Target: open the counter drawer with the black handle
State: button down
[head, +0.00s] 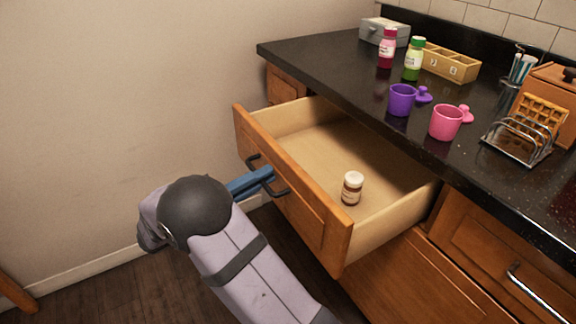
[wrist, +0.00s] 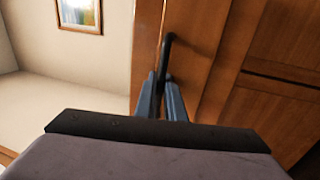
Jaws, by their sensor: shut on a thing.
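The counter drawer (head: 297,192) has a wooden front and stands well out from the counter, so its inside shows. A small jar with a white lid (head: 352,188) stands upright in it. The black handle (head: 281,191) is on the drawer's front, and part of it is hidden by my fingers. My gripper (head: 268,174) has blue fingers and is shut on the handle from the front. In the wrist view, the fingers (wrist: 163,85) close around the lower part of the black handle (wrist: 168,50).
The black countertop (head: 330,62) holds a purple cup (head: 401,99), a pink cup (head: 445,122), bottles (head: 414,60), a wooden box (head: 451,64) and a toast rack (head: 518,138). A drawer with a silver handle (head: 528,295) is at lower right. Open floor (head: 110,292) lies at left.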

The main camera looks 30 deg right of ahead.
jog(key=shift+a+p, duration=0.75)
jog(key=shift+a, duration=1.85)
jog(key=c, duration=2.1)
grip_release()
jog(key=shift+r, duration=0.1)
